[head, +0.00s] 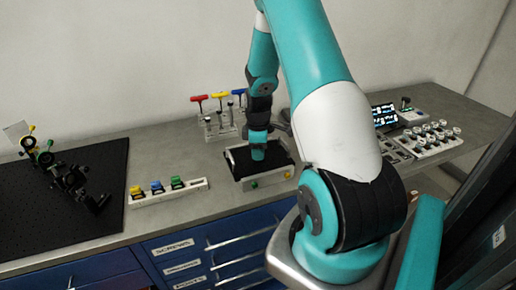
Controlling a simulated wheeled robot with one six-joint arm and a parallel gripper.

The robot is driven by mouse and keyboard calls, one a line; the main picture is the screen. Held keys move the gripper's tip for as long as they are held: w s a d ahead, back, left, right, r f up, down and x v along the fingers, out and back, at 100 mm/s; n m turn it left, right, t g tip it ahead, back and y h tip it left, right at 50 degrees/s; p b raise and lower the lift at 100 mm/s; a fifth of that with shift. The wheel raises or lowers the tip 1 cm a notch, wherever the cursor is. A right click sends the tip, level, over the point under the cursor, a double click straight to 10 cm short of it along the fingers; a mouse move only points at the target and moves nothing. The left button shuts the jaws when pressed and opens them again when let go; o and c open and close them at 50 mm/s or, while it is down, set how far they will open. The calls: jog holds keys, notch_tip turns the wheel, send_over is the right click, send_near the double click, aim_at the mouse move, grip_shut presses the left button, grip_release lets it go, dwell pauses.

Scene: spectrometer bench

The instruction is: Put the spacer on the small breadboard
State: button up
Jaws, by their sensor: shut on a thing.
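My gripper (258,152) is at the end of the teal arm, pointing down over a black-topped unit (281,162) in the middle of the bench. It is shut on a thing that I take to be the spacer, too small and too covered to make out. The black top has a pale front with a green button, and may be the small breadboard; I cannot tell for sure. I cannot tell whether the held thing touches it. A large black breadboard (30,205) with dark optical mounts lies at the far left.
A white rack (190,194) with yellow, blue and green items stands left of the unit. A stand with red, yellow and blue T-handled tools (219,98) is behind it. At the right are a tray of several round parts (428,139) and a lit display (384,115). Blue drawers (230,240) are below.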

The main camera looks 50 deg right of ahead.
jog(key=shift+f, duration=0.2)
jog(key=o, duration=0.9)
jog(key=shift+r, duration=0.15)
